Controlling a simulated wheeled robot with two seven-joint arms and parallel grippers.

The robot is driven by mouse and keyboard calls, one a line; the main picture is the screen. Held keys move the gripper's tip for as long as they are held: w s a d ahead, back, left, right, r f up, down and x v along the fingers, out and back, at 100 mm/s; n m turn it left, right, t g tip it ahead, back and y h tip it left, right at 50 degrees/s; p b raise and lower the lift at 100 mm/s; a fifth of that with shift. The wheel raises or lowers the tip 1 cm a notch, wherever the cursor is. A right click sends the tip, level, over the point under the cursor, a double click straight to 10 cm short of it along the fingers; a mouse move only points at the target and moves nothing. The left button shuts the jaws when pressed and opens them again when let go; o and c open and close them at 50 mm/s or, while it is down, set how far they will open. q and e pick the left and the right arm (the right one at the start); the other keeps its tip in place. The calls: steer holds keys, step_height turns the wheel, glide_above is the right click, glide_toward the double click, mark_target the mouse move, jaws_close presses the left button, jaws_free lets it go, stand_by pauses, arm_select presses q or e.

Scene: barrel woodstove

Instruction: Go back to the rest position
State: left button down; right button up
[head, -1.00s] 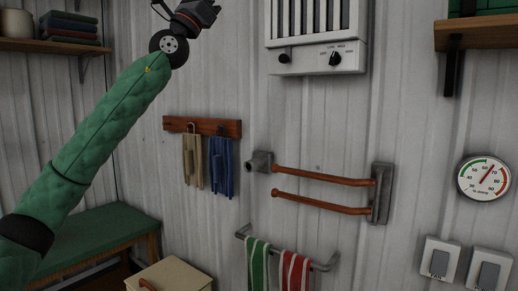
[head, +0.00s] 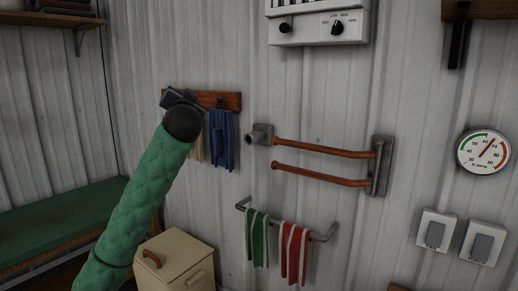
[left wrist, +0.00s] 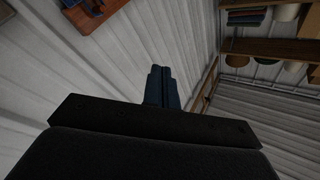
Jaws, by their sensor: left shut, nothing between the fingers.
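My left arm, in a green quilted sleeve, rises from the lower left in the head view. My left gripper (head: 180,97) is dark and small there, in front of the left part of the wooden hook rail, and partly hidden behind the black wrist. In the left wrist view its two fingers (left wrist: 160,72) are together with nothing between them. The gripper overlaps the rail in the picture; I cannot tell the gap. My right gripper is not in view.
The hook rail (head: 228,101) holds blue cloth (head: 221,140) and partly hidden tan cloth. To the right are wooden swing arms (head: 320,177), a towel bar with green (head: 257,238) and red (head: 295,252) towels, and a dial (head: 483,152). A cream cabinet (head: 178,258) and green bench (head: 60,220) stand below.

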arm_select(q)
steer(key=s+d+f+g+h, duration=0.2)
steer(key=s+f+g, duration=0.15)
steer(key=f, duration=1.45)
steer(key=s+d+f+g+h, duration=0.1)
steer(key=s+f+g+h, duration=0.3)
steer(key=f, duration=1.4)
steer(key=s+d+f+g, duration=0.25)
steer(key=s+f, duration=0.25)
steer(key=f, duration=1.4)
steer(key=s+f+n+g, duration=0.1)
steer(key=s+f+g, duration=0.3)
steer(key=s+f, duration=1.3)
steer(key=s+f+n+g, duration=0.1)
steer(key=s+f+g, duration=0.3)
steer(key=s+f, duration=1.4)
steer(key=s, duration=0.7)
steer(key=shift+s+d+f, duration=0.2)
steer(key=shift+s, duration=0.05)
